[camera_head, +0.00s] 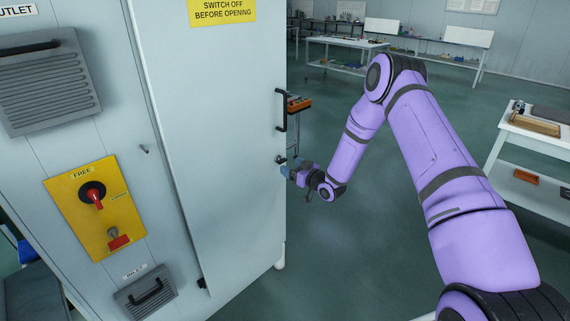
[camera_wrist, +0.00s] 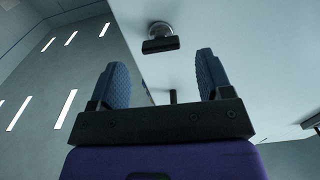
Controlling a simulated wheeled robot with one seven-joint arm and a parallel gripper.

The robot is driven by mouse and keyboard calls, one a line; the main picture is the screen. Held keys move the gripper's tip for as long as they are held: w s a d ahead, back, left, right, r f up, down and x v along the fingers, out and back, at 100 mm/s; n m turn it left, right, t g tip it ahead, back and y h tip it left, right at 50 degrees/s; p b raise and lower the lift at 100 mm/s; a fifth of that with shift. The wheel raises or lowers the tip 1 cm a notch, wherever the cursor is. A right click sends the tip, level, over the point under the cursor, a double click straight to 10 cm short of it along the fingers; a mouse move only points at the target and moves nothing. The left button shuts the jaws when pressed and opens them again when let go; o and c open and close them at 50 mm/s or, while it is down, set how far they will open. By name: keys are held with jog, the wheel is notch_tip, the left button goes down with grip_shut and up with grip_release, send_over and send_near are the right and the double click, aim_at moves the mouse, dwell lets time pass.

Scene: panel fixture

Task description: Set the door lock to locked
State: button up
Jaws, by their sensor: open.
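The door lock (camera_head: 280,160) is a small dark knob at the right edge of the pale cabinet door (camera_head: 215,130), below the door handle (camera_head: 281,110). In the wrist view the lock (camera_wrist: 160,38) shows a round metal base with a black turn piece lying across the picture. My gripper (camera_head: 285,169) is at the door's edge, close to the lock. In the wrist view my gripper (camera_wrist: 161,68) is open, its two blue ribbed fingers apart and empty. The lock appears just beyond the fingertips, between their lines; I see no contact. Any lock marking is not readable.
A yellow panel (camera_head: 80,222) marked FREE, with a red-tipped rotary switch (camera_head: 95,198), is on the cabinet's left part. A vent (camera_head: 45,80) is above it and an inlet cover (camera_head: 146,292) below. Open floor (camera_head: 340,240) lies right of the door; a workbench (camera_head: 540,135) stands far right.

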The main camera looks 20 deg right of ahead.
jog(key=v, duration=0.5)
jog(key=shift+s+d, duration=0.15)
jog(key=shift+s, duration=0.15)
jog(key=s+d+r+m+g+h, duration=0.1)
jog(key=s+r+h, duration=0.2)
jog(key=r, duration=0.7)
jog(key=s+d+r+g+h, duration=0.1)
jog(key=s+r+g+h, duration=0.15)
jog(key=r, duration=0.75)
jog(key=s+d+r+m+g+h, duration=0.1)
jog(key=s+r+h, duration=0.25)
jog(key=r, duration=0.65)
jog(key=s+r+m+g+h, duration=0.1)
jog(key=s+r, duration=0.3)
jog(key=s, duration=0.4)
jog(key=s+r+m+g, duration=0.1)
jog(key=s+r, duration=0.3)
jog(key=s, duration=0.4)
jog(key=s+a+m+g+y, duration=0.1)
jog(key=s+g, duration=0.3)
jog(key=s, duration=1.8)
jog(key=shift+a+r+m, duration=0.3)
jog(key=shift+a+m, duration=0.1)
